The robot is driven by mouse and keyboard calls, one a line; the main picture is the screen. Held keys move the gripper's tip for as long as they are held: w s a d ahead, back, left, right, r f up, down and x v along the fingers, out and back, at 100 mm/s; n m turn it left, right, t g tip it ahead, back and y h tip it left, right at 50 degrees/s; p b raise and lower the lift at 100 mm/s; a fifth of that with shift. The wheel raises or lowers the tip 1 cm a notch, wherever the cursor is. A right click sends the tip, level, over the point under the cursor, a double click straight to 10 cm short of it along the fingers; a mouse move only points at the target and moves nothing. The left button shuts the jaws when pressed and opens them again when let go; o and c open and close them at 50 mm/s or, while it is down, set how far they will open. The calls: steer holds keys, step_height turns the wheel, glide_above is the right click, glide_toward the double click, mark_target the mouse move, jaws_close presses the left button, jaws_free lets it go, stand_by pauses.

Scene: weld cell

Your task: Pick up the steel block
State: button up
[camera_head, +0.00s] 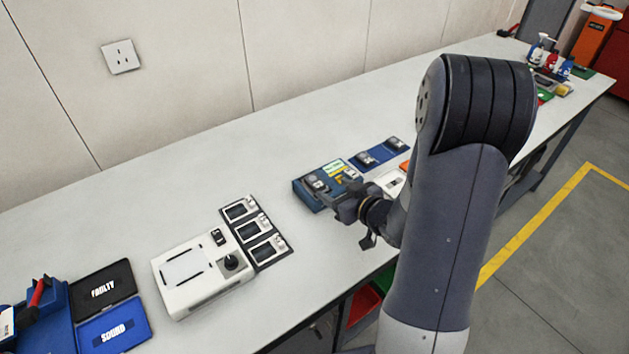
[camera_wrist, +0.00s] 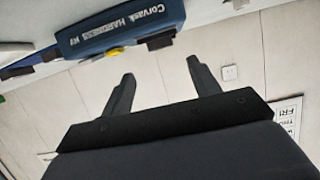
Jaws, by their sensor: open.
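My gripper (camera_head: 355,219) is in front of a blue hardness tester (camera_head: 309,197), apart from the bench top or close above it; I cannot tell the gap. In the wrist view its two dark fingers (camera_wrist: 162,88) are spread with nothing between them. The tester's blue side (camera_wrist: 125,25), lettered "Corvask HARDNESS", shows there beyond the fingertips. I cannot make out the steel block for certain. Small grey pieces sit on the tester (camera_head: 318,184) and on blue pads behind it (camera_head: 366,158); any of these could be it. My arm hides part of the bench.
A white unit (camera_head: 190,290) with a black knob and a black three-slot tray (camera_head: 247,213) stand left of the tester. "FAULTY" (camera_head: 103,291) and "SOUND" (camera_head: 112,334) trays lie at the near left. Bottles (camera_head: 551,62) stand at the far end. The bench's wall side is clear.

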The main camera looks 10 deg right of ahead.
mark_target(313, 179)
steer(key=x, duration=0.2)
steer(key=shift+w+a+f, duration=0.1)
steer(key=shift+w+a, duration=0.05)
steer(key=shift+w, duration=0.2)
steer(key=shift+p+x, duration=0.8)
steer(key=shift+x, duration=1.8)
steer(key=shift+s+a+f, duration=0.15)
steer(key=shift+a, duration=0.05)
steer(key=shift+c, duration=0.6)
jaws_close()
steer(key=shift+r, duration=0.2)
